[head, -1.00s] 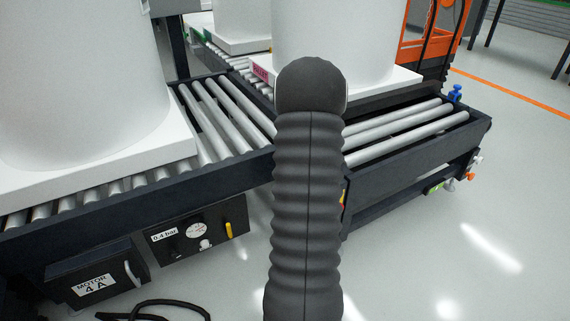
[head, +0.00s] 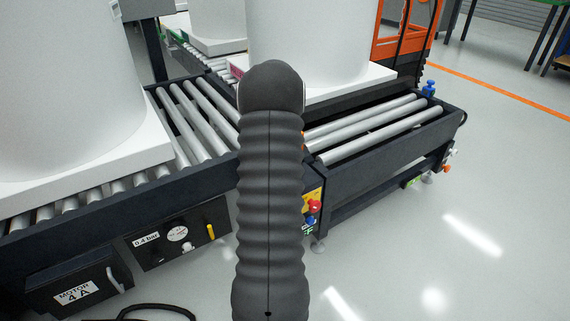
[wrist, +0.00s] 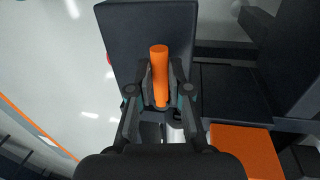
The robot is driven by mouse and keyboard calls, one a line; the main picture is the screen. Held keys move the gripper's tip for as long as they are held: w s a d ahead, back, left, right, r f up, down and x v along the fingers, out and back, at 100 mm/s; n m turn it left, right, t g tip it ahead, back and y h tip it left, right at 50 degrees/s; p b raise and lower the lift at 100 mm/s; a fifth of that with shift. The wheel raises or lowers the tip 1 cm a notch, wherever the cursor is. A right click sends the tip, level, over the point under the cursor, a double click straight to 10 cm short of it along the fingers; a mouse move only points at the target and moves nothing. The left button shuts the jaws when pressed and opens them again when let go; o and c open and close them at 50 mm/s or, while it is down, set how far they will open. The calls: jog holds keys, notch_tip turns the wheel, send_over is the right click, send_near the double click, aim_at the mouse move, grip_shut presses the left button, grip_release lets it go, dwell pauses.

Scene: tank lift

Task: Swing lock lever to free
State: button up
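The orange lock lever (wrist: 159,62) is a round bar in the middle of the wrist view. It stands out in front of a dark panel (wrist: 130,32). My gripper (wrist: 161,80) has one finger on each side of the lever, and the fingers look closed on it. The lever's lower end is partly hidden between the fingers. In the head view my own dark ribbed arm fills the centre and hides the gripper and the lever.
A roller conveyor (head: 195,125) carries white tanks (head: 60,80) on white pallets. Its right section (head: 390,150) has a control box with a red button (head: 314,207). A motor box (head: 75,290) and a pressure panel (head: 178,235) sit below. Floor at right is clear.

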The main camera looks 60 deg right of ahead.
jog(key=o, duration=0.4)
jog(key=r, duration=0.4)
jog(key=w+r, duration=0.1)
jog(key=r, duration=0.2)
jog(key=w+d+r, duration=0.1)
jog(key=r, duration=0.3)
jog(key=shift+r, duration=0.35)
